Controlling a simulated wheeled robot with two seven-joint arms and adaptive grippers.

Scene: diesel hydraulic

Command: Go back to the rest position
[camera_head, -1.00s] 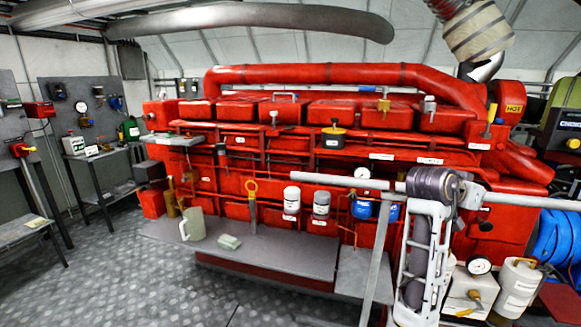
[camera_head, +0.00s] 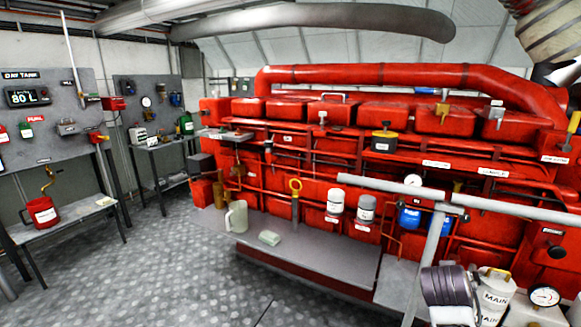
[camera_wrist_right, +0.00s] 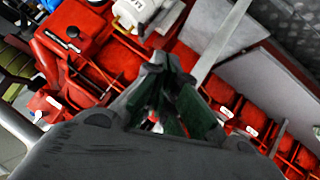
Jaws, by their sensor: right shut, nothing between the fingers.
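My right gripper (camera_wrist_right: 165,95) fills the middle of the right wrist view, with dark fingers and green pads drawn together. It is shut and empty. Parts of the red engine (camera_wrist_right: 85,75) lie behind it. In the head view only a dark ribbed joint of my right arm (camera_head: 450,285) shows at the lower right edge, and its gripper cannot be made out there. My left arm and gripper are out of view.
The red engine (camera_head: 330,150) stands across the middle and right, behind a grey rail (camera_head: 390,190). A grey step (camera_head: 310,255) holds a pale jug (camera_head: 236,217) and cloth (camera_head: 269,238). A bench (camera_head: 75,217) with a red can (camera_head: 42,212) is left. Patterned floor (camera_head: 170,270) is clear.

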